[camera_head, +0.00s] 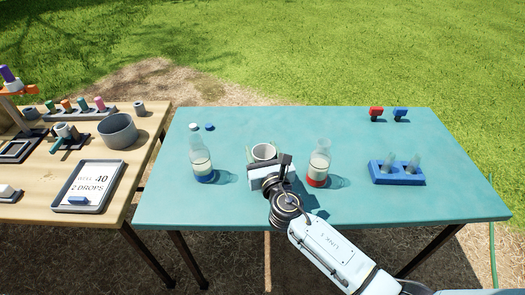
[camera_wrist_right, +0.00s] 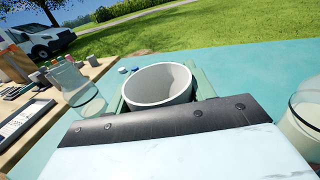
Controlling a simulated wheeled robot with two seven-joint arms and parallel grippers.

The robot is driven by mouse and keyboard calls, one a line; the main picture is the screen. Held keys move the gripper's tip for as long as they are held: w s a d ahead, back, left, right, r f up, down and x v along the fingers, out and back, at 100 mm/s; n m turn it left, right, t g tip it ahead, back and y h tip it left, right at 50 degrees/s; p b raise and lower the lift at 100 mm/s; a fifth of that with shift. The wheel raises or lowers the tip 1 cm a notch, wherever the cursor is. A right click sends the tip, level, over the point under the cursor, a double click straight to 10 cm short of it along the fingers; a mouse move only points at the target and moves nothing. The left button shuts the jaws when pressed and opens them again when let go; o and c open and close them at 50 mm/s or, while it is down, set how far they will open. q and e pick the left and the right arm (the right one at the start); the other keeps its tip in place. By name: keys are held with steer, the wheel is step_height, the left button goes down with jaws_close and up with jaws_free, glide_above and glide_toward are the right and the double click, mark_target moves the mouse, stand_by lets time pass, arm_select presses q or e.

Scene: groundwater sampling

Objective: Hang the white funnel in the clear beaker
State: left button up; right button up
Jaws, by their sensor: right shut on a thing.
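The white funnel (camera_head: 264,151) is a pale round cup, mouth up, near the middle of the teal table. It shows larger in the right wrist view (camera_wrist_right: 158,88), where its lower part is hidden behind the gripper body. My right gripper (camera_head: 266,161) is shut on the funnel, with pale green strips on both sides of it. I cannot make out a clear beaker separately; whether one is below the funnel is hidden. My left gripper is not in view.
A blue-based bottle (camera_head: 202,164) stands left of my right gripper and a red-based bottle (camera_head: 319,166) close on its right. A blue rack (camera_head: 397,178) with clear tubes is farther right. A wooden table (camera_head: 128,172) with a grey pot (camera_head: 117,131) is at left.

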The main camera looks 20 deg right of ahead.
steer(key=shift+f, duration=0.45)
steer(key=o, duration=1)
steer(key=shift+d+b, duration=0.1)
steer(key=shift+b, duration=0.2)
steer(key=shift+o, duration=0.2)
steer(key=shift+f, duration=0.1)
steer(key=shift+s, duration=0.15)
steer(key=s+p, duration=0.1)
steer(key=s, duration=1.2)
steer(key=shift+r, duration=0.25)
steer(key=shift+s, duration=0.1)
